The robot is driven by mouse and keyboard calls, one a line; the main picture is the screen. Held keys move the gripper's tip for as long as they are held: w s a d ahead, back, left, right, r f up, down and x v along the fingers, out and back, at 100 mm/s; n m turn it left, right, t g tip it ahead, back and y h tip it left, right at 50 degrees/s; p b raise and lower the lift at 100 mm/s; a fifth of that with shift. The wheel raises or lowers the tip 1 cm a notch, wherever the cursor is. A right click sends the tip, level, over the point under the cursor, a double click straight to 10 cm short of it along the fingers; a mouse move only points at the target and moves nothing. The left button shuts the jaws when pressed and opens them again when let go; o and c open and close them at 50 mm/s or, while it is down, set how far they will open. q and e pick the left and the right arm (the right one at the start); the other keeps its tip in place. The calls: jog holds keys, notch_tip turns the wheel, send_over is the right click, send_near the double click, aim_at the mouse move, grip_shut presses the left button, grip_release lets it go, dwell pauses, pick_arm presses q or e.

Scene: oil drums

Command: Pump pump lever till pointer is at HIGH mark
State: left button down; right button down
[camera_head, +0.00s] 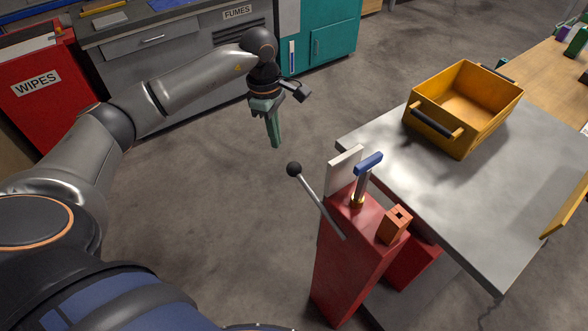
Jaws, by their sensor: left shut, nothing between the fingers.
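A red pump-like box (345,260) stands beside the grey table. A grey lever (318,203) with a black ball knob (293,169) slants up to the left from its top. A blue T-shaped handle (369,163) stands upright on the box in a brass-coloured collar. A white plate (344,171) stands behind them; I cannot make out a pointer or HIGH mark on it. My left gripper (275,143) points down in the air, up and left of the knob and apart from it. It is shut and empty. My right gripper is not in view.
A brown-orange block (395,224) sits on the box's right side. A yellow bin (463,107) with a black handle stands on the grey table (460,200). A red WIPES cabinet (40,95), a grey workbench and a teal cabinet (332,40) stand behind. The floor between is clear.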

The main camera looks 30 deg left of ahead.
pick_arm(q)
jog(key=r, duration=0.5)
jog(key=shift+a+r, duration=0.1)
jog(key=shift+a, duration=0.15)
jog(key=shift+s, duration=0.2)
dwell(1.2)
